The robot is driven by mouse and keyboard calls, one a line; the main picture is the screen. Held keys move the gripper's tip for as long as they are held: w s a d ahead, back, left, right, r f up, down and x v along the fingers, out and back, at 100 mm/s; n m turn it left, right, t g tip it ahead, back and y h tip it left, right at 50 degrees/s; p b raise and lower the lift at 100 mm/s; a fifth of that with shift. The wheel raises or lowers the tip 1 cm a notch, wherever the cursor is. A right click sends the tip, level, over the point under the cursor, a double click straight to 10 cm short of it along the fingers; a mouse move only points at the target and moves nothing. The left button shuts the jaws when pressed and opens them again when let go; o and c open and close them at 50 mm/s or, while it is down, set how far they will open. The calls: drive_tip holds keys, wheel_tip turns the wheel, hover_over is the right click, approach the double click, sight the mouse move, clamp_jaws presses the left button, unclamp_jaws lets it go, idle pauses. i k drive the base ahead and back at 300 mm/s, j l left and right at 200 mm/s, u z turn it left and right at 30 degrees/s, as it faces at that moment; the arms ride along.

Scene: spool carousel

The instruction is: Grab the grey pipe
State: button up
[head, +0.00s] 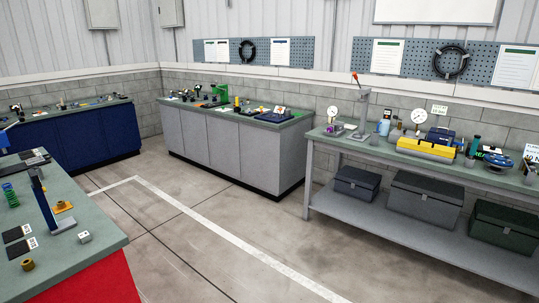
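I cannot make out a grey pipe for certain in the head view. Many parts on the benches are too small to tell. An upright grey post with a red handle (362,108) stands on the right workbench (330,139), and I cannot tell whether it is a pipe or part of a tool. My gripper is not in view, so its state and what it may hold do not show.
A green-topped red bench (95,283) fills the near left, with a blue upright stand (45,205) and a green spring (10,195). A grey cabinet (235,161) and a blue cabinet (75,144) stand behind. Dark boxes (425,198) sit under the right workbench. The middle floor is clear.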

sight(375, 136)
drive_tip(key=i, duration=2.4)
drive_tip(key=i+j+z, duration=0.25)
drive_tip(key=i, duration=0.3)
drive_tip(key=i+j+z, duration=0.15)
drive_tip(key=i+z, duration=0.15)
drive_tip(key=i, duration=0.3)
drive_tip(key=i+j+z, duration=0.25)
drive_tip(key=i, duration=0.25)
drive_tip(key=j, duration=0.1)
